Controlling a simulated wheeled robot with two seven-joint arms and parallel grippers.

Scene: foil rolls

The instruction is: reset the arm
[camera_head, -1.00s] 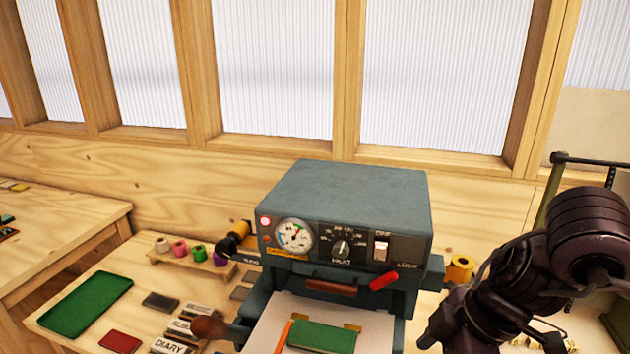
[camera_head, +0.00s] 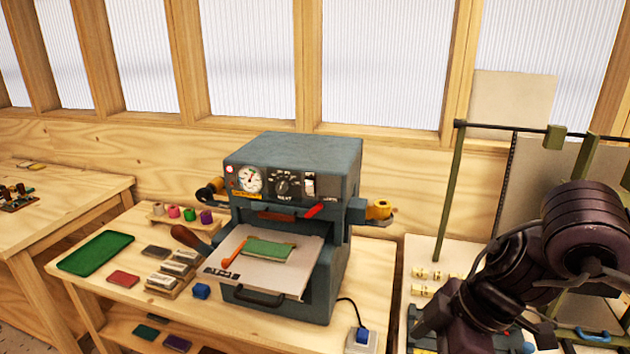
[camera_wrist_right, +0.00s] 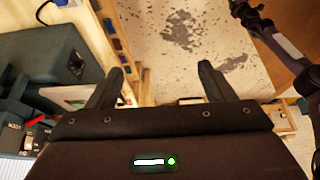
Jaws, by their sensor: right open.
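My right arm (camera_head: 575,240) is dark and bent and comes in from the right in the head view. Its fingertips do not show clearly there. In the right wrist view my right gripper (camera_wrist_right: 160,78) has its two dark fingers spread apart, with nothing between them. Beyond the fingers are a wooden bench edge and a pale, speckled surface. The grey press (camera_head: 295,180) stands on the bench to the left of the arm, and part of it also shows in the wrist view (camera_wrist_right: 50,75). My left gripper is in neither view.
A white plate (camera_head: 265,272) with a green book (camera_head: 270,249) juts from the press. A green tray (camera_head: 96,253), small blocks and several foil rolls lie on the wooden bench (camera_head: 105,285). A green-posted rack (camera_head: 452,195) stands behind the right arm. A power socket (camera_head: 361,341) sits at the bench's front right.

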